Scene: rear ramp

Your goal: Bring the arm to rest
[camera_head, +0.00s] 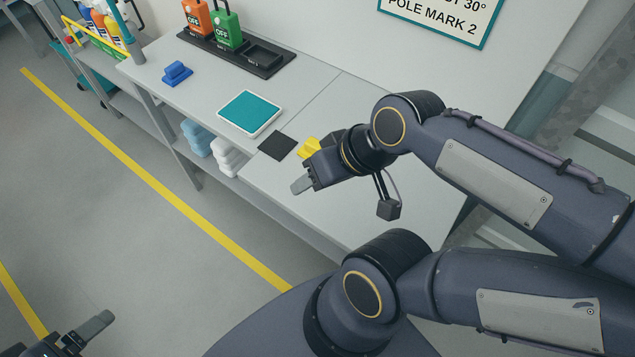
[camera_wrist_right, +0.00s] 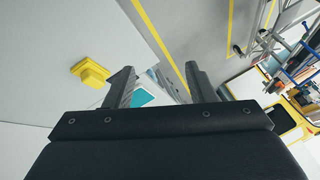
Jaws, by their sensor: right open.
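My right arm comes in from the right in the head view and reaches over the grey bench (camera_head: 310,215). Its gripper (camera_head: 301,186) hangs above the bench near the front edge, with nothing visible in it. In the right wrist view the two fingers of this gripper (camera_wrist_right: 160,82) stand apart with an empty gap. A yellow block (camera_head: 309,148) lies on the bench just behind the right gripper; it also shows in the right wrist view (camera_wrist_right: 92,72). My left gripper (camera_head: 92,328) is partly in the bottom left corner, over the floor; one finger shows clearly and its opening is unclear.
A black square pad (camera_head: 278,145), a teal-topped white tray (camera_head: 250,113) and a blue block (camera_head: 177,73) lie on the bench. Orange (camera_head: 199,18) and green (camera_head: 226,30) devices stand in a black holder (camera_head: 262,61) against the wall. The floor beside the bench is clear.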

